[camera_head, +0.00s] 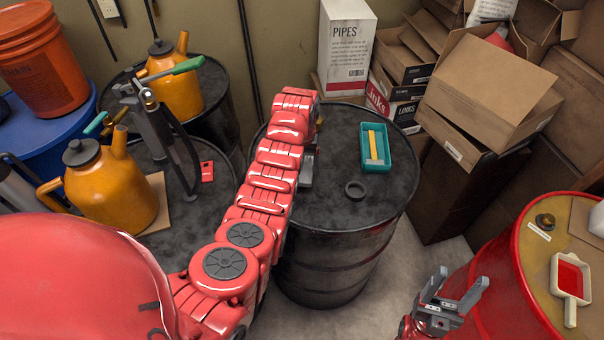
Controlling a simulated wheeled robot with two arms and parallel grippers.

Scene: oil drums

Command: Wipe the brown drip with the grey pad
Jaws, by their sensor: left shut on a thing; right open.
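My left gripper (308,165) is over the left part of the black drum's top (335,205), mostly hidden behind my red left arm. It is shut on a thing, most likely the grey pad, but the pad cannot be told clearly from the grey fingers. I cannot make out the brown drip; the arm covers part of the drum top. My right gripper (450,293) is open and empty, low at the right, between the black drum and the red drum (522,290).
Orange oil cans (122,195) and a pump (160,135) stand on drums at left. Cardboard boxes (490,85) fill the back right. A white-rimmed red tray (570,276) is on the red drum.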

